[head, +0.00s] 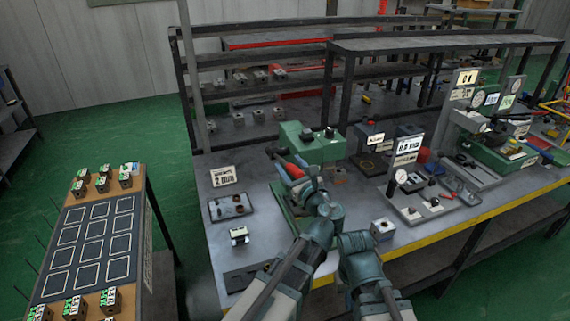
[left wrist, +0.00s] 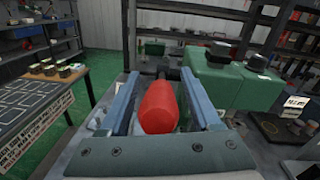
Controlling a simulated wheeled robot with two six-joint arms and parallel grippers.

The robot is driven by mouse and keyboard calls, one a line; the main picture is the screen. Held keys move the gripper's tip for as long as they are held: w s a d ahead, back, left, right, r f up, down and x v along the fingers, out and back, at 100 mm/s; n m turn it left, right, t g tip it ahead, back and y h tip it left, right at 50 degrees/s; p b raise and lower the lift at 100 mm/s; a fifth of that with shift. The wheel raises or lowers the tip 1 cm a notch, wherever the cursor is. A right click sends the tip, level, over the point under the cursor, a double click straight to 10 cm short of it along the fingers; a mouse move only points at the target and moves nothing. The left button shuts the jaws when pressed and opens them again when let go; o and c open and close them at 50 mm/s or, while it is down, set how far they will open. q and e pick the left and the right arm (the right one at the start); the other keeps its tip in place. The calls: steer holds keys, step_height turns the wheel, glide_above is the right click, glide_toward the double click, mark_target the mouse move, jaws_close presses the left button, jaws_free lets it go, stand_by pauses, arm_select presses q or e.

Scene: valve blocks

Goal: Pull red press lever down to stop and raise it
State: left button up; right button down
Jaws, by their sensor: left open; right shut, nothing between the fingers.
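The red lever handle (head: 294,171) belongs to the green press (head: 312,146) on the workbench. In the left wrist view the rounded red handle (left wrist: 159,106) lies between the two blue fingers of my left gripper (left wrist: 159,76). The fingers are open, with a visible gap on either side of the handle. In the head view my left gripper (head: 291,180) is at the handle, and my wrist hides part of the lever and press base. My right arm shows at the bottom centre, but I cannot make out its gripper.
On the workbench, a 2 mm sign (head: 223,176), a small tray (head: 231,206) and a small block (head: 239,236) stand left of the press. A gauge stand (head: 403,178) and another green machine (head: 497,150) stand to the right. A side table (head: 146,200) holds several blocks.

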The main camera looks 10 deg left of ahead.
arm_select(q)
jaws_close()
stand_by(1.4)
